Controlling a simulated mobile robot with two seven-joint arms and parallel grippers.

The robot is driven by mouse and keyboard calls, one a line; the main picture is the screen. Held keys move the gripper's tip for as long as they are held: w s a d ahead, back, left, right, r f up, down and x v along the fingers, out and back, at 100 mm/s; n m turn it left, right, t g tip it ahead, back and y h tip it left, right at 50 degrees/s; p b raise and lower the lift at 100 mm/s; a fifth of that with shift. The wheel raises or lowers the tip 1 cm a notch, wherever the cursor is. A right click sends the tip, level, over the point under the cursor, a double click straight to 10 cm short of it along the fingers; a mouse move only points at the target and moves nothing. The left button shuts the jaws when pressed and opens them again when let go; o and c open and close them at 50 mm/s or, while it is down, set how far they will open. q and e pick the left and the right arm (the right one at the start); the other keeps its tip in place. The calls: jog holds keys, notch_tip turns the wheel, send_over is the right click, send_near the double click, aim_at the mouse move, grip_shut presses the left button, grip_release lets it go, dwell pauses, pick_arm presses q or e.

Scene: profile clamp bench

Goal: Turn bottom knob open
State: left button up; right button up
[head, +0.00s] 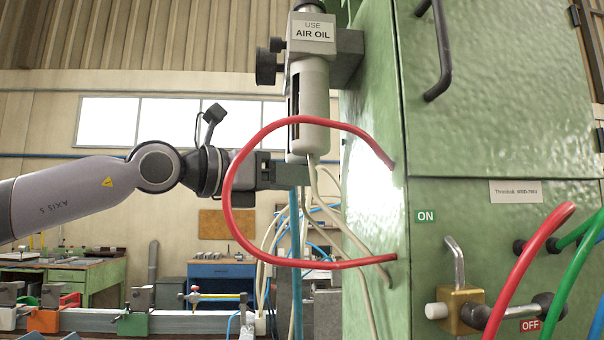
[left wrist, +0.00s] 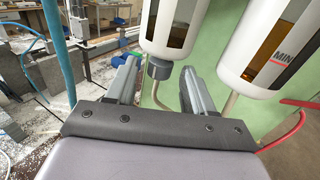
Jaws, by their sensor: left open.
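A small grey knob (left wrist: 159,68) sits under the white filter bowl (left wrist: 168,28) in the left wrist view, with a pale tube running down from it. My left gripper (left wrist: 158,76) is open, with one finger on each side of this knob. I cannot tell whether either finger touches it. In the head view, the gripper (head: 287,171) is just below the bowl of the unit labelled AIR OIL (head: 309,95). The knob is hidden there behind the gripper. My right gripper is not in view.
A second bowl (left wrist: 275,48) hangs close on the right. A red hose (head: 232,185) loops around my left wrist from the green cabinet (head: 490,110). A blue hose (head: 295,260) hangs below. A brass valve (head: 460,308) sits between ON and OFF labels.

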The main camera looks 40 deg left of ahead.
pick_arm(q)
jog(key=shift+p+x, duration=0.3)
jog(key=shift+x, duration=0.95)
